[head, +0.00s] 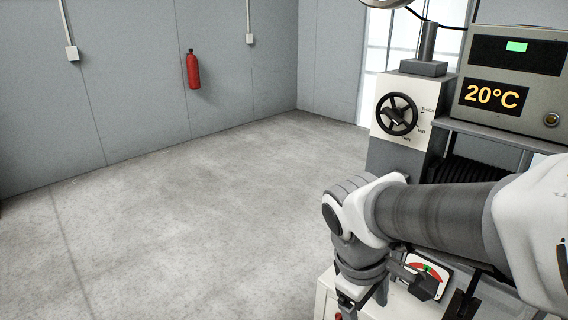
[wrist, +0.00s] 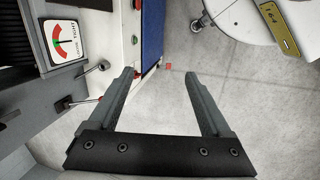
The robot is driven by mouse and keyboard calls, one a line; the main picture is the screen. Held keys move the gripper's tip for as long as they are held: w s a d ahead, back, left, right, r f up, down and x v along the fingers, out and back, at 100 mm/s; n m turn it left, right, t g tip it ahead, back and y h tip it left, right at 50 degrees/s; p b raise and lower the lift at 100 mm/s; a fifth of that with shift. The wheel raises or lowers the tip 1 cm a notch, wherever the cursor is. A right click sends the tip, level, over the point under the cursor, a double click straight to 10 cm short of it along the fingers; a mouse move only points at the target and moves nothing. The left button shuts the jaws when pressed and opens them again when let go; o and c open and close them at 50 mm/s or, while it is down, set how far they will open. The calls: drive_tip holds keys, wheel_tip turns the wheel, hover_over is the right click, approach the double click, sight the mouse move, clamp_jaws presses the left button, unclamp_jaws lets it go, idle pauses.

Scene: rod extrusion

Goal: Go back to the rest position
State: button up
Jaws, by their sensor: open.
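In the head view my arm reaches in from the right and bends down, with the gripper end low near the bottom edge, partly cut off. A dial gauge (wrist: 66,42) with red and green zones, marked "TIGHT", lies to the left of the fingers. The same gauge (head: 430,270) shows in the head view beside my wrist. A metal lever with a ball end (wrist: 103,65) is close to the left finger.
A machine with a black handwheel (head: 397,114) and a 20°C display (head: 492,95) stands at the right. A blue strip (wrist: 152,35) and a white round surface with a gold plate (wrist: 279,25) lie beyond the fingers. A fire extinguisher (head: 193,70) hangs on the wall. The left floor is clear.

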drive_tip(key=s+r+m+t+y+p, duration=0.1)
drive_tip(key=s+r+m+t, duration=0.3)
drive_tip(key=r+m, duration=0.4)
drive_tip(key=shift+d+r+t+y, duration=0.3)
drive_tip(key=shift+d+r+y, duration=0.05)
drive_tip(key=shift+y, duration=0.45)
